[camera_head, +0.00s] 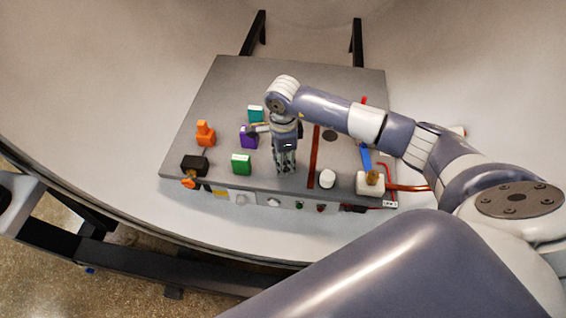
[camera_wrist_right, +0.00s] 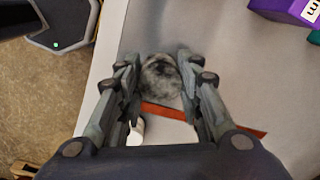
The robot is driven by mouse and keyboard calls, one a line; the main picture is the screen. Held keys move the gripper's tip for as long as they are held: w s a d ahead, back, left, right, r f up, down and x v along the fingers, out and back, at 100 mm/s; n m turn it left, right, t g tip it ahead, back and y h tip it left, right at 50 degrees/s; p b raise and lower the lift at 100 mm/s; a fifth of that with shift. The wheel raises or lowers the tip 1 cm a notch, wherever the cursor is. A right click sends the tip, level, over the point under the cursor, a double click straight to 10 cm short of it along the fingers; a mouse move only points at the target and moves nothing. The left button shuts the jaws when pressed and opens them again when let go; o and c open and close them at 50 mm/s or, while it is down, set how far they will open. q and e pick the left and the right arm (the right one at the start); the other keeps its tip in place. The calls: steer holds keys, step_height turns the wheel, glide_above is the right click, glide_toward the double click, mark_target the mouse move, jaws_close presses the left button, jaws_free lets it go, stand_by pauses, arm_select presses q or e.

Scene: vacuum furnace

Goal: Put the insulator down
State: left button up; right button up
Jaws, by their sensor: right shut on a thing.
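My right gripper (camera_head: 285,168) points down over the front middle of the grey board. In the right wrist view its two fingers (camera_wrist_right: 162,95) are shut on a round, mottled grey-white piece, which I take to be the insulator (camera_wrist_right: 160,75). In the head view the fingers hide most of it. I cannot tell whether its underside touches the board. My left gripper is not in view.
The grey board (camera_head: 222,95) carries a green block (camera_head: 241,164), a purple block (camera_head: 248,138), a teal block (camera_head: 256,114), an orange piece (camera_head: 205,134), a black block (camera_head: 194,165), a copper strip (camera_head: 314,160) and a white cylinder (camera_head: 327,178). The back left is clear.

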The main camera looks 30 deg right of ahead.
steer(key=shift+w+f+p, duration=0.1)
steer(key=shift+f+p, duration=0.9)
steer(key=shift+f, duration=0.7)
steer(key=shift+f, duration=0.1)
steer(key=o, duration=0.7)
steer(key=shift+f, duration=0.1)
steer(key=o, duration=0.4)
